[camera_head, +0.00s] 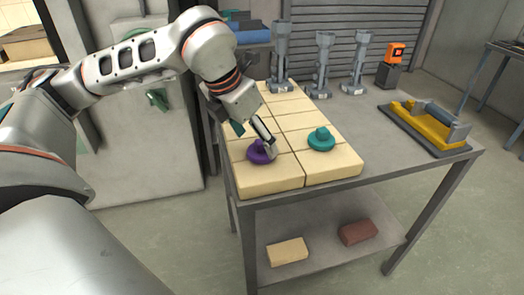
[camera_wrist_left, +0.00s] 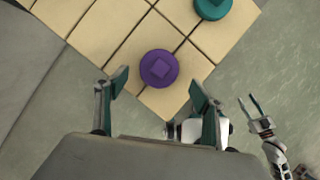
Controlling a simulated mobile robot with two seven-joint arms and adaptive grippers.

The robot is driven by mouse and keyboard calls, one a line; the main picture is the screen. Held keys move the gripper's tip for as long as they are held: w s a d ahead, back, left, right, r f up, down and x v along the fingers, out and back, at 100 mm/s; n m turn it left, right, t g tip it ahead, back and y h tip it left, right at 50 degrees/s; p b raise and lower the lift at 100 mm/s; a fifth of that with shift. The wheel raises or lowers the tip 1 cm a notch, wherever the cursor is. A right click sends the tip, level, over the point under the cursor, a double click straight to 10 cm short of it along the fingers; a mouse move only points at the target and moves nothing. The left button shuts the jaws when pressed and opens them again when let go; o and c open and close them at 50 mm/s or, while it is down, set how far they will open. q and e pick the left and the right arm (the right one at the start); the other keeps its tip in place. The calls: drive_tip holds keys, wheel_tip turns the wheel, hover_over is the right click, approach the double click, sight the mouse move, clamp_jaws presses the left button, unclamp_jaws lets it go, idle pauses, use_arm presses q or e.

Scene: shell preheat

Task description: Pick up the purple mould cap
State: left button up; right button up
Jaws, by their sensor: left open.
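The purple mould cap (camera_head: 256,156) is a round disc with a raised knob. It rests on the front left of the cream blocks on the table. My left gripper (camera_head: 262,141) is over it, and one finger partly covers the cap. In the left wrist view the purple cap (camera_wrist_left: 160,68) lies ahead of the gap between the spread fingers of my left gripper (camera_wrist_left: 158,90), with nothing held. I cannot tell the exact height gap. My right gripper (camera_wrist_left: 252,106) shows at the lower right of that view, with fingers apart and empty.
A teal cap (camera_head: 321,140) sits on the blocks to the right. Grey stands (camera_head: 324,62) stand behind. A yellow and grey tool (camera_head: 428,125) lies on a dark plate at the right. The grey tabletop (camera_head: 375,132) between is clear. Two bricks lie on the lower shelf.

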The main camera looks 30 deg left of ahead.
sight(258, 143)
use_arm(q)
drive_tip(key=x, duration=0.4)
drive_tip(key=shift+w, duration=0.15)
drive_tip(key=shift+c, duration=0.3)
drive_tip(key=c, duration=1.1)
